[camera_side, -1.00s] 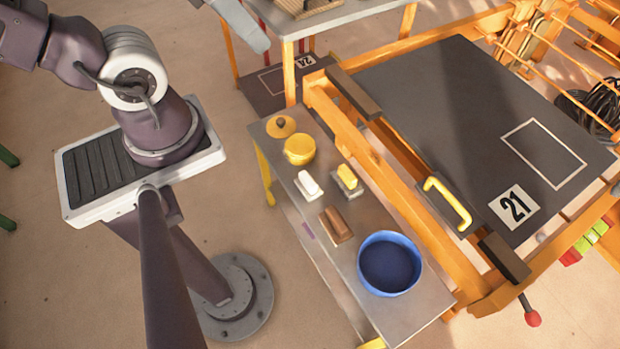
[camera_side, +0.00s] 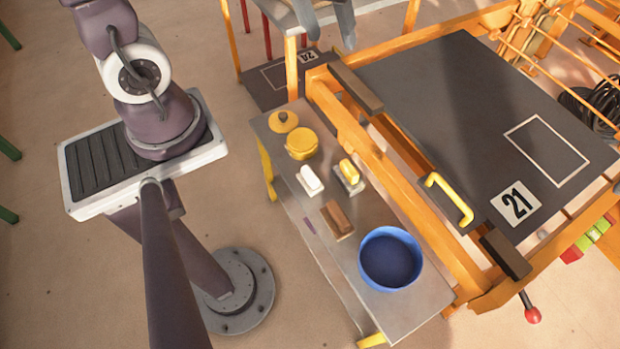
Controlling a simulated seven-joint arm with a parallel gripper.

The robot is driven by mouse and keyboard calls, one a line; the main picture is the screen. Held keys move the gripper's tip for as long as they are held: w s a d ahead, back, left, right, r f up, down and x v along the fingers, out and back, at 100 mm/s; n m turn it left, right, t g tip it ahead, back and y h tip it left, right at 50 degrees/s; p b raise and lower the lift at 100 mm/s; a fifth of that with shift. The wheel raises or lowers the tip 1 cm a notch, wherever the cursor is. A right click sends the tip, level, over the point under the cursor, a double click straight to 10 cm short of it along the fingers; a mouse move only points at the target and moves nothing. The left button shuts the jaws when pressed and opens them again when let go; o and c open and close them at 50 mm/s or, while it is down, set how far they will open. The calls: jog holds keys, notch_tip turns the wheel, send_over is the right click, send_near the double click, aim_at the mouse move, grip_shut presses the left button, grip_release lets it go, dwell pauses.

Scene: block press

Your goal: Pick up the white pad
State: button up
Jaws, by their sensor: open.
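The white pad (camera_side: 310,181) is a small white block lying on the grey side shelf, left of a grey pad with a yellow handle (camera_side: 348,177). It is fully visible, with nothing touching it. My gripper (camera_side: 327,28) shows at the top edge of the view as two grey fingers, apart and empty. It is well above the pad in the picture, over the grey table at the top. The rest of the gripper is cut off by the frame edge.
On the shelf (camera_side: 412,310) stand a yellow pot (camera_side: 302,144), its yellow lid (camera_side: 284,121), a brown block (camera_side: 337,220) and a blue bowl (camera_side: 390,259). The orange press frame (camera_side: 385,180) with its dark bed (camera_side: 440,100) borders the shelf on the right.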

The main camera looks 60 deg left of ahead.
jog(key=w+a+f+n+g, duration=0.2)
jog(key=w+f+n, duration=0.25)
jog(key=f, duration=0.85)
jog(key=n+g, duration=0.2)
jog(key=n, duration=0.6)
send_over(310, 173)
notch_tip(310, 173, down, 27)
jog(key=shift+a+r, duration=0.15)
jog(key=shift+r, duration=0.05)
notch_tip(310, 173, down, 7)
jog(key=shift+r, duration=0.1)
grip_shut()
